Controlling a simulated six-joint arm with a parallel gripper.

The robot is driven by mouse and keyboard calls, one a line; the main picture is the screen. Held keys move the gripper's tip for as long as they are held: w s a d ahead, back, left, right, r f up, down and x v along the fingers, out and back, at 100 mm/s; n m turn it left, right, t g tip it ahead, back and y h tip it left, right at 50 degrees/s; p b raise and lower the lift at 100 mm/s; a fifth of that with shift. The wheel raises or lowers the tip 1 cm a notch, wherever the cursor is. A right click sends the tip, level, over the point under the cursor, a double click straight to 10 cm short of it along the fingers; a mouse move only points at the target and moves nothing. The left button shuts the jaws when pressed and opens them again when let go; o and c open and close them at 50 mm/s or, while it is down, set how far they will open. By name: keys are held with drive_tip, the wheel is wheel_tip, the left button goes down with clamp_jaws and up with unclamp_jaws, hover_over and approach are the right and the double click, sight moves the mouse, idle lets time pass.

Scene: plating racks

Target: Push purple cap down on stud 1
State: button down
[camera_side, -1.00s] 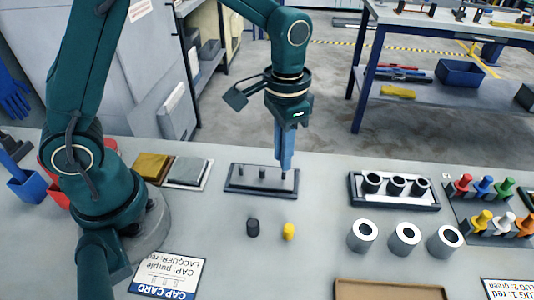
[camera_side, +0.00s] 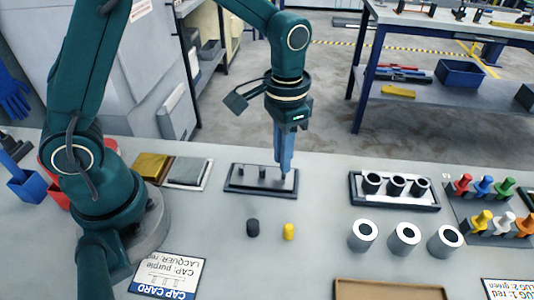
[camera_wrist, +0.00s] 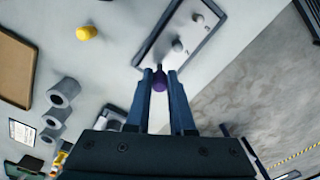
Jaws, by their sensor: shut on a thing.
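A purple cap (camera_wrist: 160,83) shows between my fingertips in the wrist view; in the side view the fingers hide it. My gripper (camera_side: 285,173) points straight down over the right end of the dark stud rack (camera_side: 234,187). It is shut on the cap, and the fingertips also show in the wrist view (camera_wrist: 160,74). Two bare grey studs, the left one (camera_side: 241,171) and the middle one (camera_side: 262,172), stand upright in the rack. The right-end stud is hidden by the fingers and cap, so I cannot tell how far down the cap sits.
A black cap (camera_side: 253,227) and a yellow cap (camera_side: 289,231) stand in front of the rack. A tray with several rings (camera_side: 394,205), loose white-grey cylinders (camera_side: 404,238) and a coloured plug rack (camera_side: 470,220) are to the right. A cap card (camera_side: 167,277) lies front left.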

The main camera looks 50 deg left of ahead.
sight(281, 179)
drive_tip(key=shift+f, duration=1.65)
drive_tip(key=c, duration=0.7)
unclamp_jaws()
drive_tip(key=shift+r, duration=2.55)
